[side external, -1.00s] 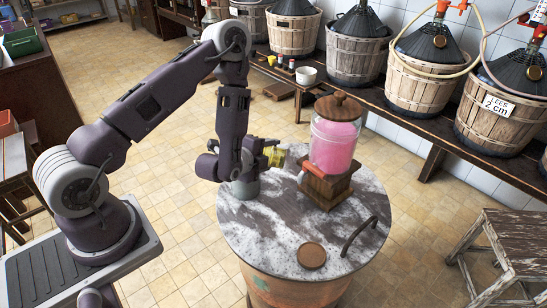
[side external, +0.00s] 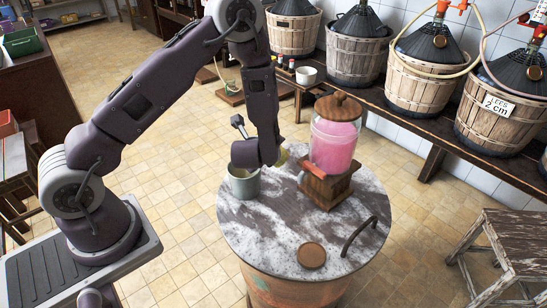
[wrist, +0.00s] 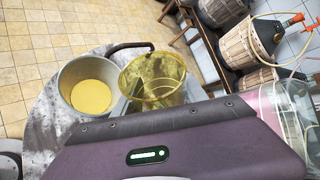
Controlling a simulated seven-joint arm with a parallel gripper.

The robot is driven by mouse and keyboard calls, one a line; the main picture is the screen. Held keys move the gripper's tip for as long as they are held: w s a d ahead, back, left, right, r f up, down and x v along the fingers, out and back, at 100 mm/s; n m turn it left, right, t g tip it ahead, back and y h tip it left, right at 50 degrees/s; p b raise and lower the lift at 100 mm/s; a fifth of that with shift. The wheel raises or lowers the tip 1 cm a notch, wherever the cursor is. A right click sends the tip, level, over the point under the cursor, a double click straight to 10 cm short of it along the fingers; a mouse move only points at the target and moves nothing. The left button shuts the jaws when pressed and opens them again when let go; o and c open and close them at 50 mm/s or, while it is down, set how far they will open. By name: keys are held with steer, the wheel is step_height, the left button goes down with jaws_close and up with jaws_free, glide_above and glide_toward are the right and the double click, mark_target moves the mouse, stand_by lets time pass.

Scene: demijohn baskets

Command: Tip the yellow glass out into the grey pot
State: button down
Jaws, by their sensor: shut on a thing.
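The yellow glass (wrist: 152,78) is see-through and sits in my gripper (wrist: 150,104), which is shut on it. In the wrist view its wide mouth shows, and I see no clear fill inside. In the side view only a yellow sliver of the glass (side external: 282,157) shows beside my wrist; the rest is hidden, so its exact tilt is hard to tell. The grey pot (side external: 244,184) stands upright on the round table, just below my wrist. In the wrist view the pot (wrist: 68,78) is left of the glass and holds a yellow content.
The round marble-look table (side external: 285,225) carries a jar of pink liquid (side external: 333,143) on a wooden stand (side external: 330,187), close to the glass's right. A brown round lid (side external: 312,256) and a dark curved handle (side external: 358,236) lie at the front. The table's front middle is clear.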

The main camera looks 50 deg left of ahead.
steer(key=shift+r, duration=0.1)
steer(key=shift+a+m+y, duration=0.1)
steer(key=shift+m+y, duration=0.2)
steer(key=shift+s+a+r+m+g+y, duration=0.1)
steer(key=shift+s+a+m+g+y, duration=0.1)
steer(key=shift+m+g+y, duration=0.25)
steer(key=shift+s+a+r+m+g+y, duration=0.1)
steer(key=shift+s+m+g+y, duration=0.05)
steer(key=shift+m+g+y, duration=0.3)
steer(key=shift+a+y, duration=0.1)
steer(key=shift+y, duration=0.2)
steer(key=m+y, duration=0.1)
steer(key=s+a+m+g+y, duration=0.1)
steer(key=shift+s+a+m+y, duration=0.1)
steer(key=shift+a+m+y, duration=0.1)
steer(key=shift+m+y, duration=0.15)
steer(key=s+r, duration=0.2)
steer(key=s, duration=0.1)
steer(key=s+d+r, duration=0.1)
steer(key=s, duration=0.1)
steer(key=shift+d, duration=0.1)
